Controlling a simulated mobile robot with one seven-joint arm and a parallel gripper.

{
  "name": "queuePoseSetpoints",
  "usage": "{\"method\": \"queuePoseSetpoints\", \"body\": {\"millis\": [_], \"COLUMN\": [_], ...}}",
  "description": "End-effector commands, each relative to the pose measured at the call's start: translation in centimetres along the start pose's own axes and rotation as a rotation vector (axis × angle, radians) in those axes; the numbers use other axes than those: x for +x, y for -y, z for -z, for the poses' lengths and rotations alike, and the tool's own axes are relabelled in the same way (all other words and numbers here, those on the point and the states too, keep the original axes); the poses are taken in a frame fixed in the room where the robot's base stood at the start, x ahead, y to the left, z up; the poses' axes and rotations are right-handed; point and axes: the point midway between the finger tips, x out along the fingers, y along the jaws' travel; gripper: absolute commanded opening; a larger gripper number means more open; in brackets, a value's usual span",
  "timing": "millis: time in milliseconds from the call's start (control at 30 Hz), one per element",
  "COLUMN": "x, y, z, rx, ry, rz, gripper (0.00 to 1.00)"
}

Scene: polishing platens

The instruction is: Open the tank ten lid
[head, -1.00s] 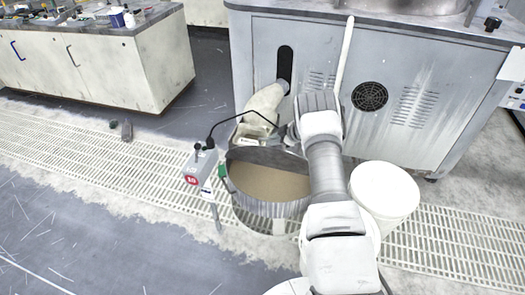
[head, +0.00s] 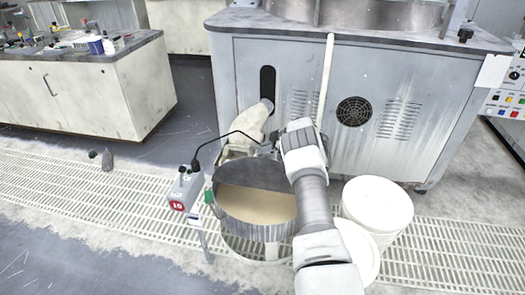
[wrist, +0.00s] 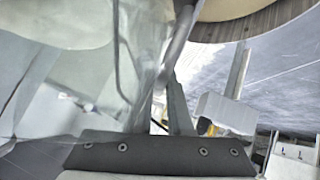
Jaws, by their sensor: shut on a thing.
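Tank ten (head: 258,232) is a round grey drum, low in the middle of the head view. Its top shows open, with beige liquid inside. A grey box with a red number label (head: 177,205) stands at its left rim. The lid is hard to make out; a pale, blurred panel (wrist: 70,95) fills the left of the wrist view and may be part of it. My gripper (wrist: 168,105) is shut on what seems to be the lid, at the tank's back right rim. My own wrist hides the contact in the head view. The tank's curved rim shows at the wrist view's top right.
A white lidded bucket (head: 378,207) stands right of the tank, close to my arm. A grey machine cabinet (head: 410,80) with a white vertical pipe (head: 326,85) is behind. A pale spout (head: 250,122) lies behind the tank. Floor grating (head: 100,195) on the left is largely clear.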

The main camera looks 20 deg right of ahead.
Motion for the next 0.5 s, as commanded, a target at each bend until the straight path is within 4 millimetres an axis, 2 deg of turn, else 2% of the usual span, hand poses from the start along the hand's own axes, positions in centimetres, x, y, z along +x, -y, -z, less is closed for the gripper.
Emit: {"method": "queuePoseSetpoints", "body": {"millis": [200,233,367,400,500], "x": [0.08,0.08,0.05,0.04,0.03], "y": [-0.02,-0.02,-0.01,-0.01,-0.01], "z": [0.26,0.27,0.2,0.18,0.12], "rx": [-0.002,-0.002,-0.001,-0.001,-0.001], "ry": [-0.004,-0.004,-0.003,-0.003,-0.002], "rz": [0.0,0.0,0.0,0.0,0.0], "gripper": [0.0,0.21,0.44,0.47,0.47]}}
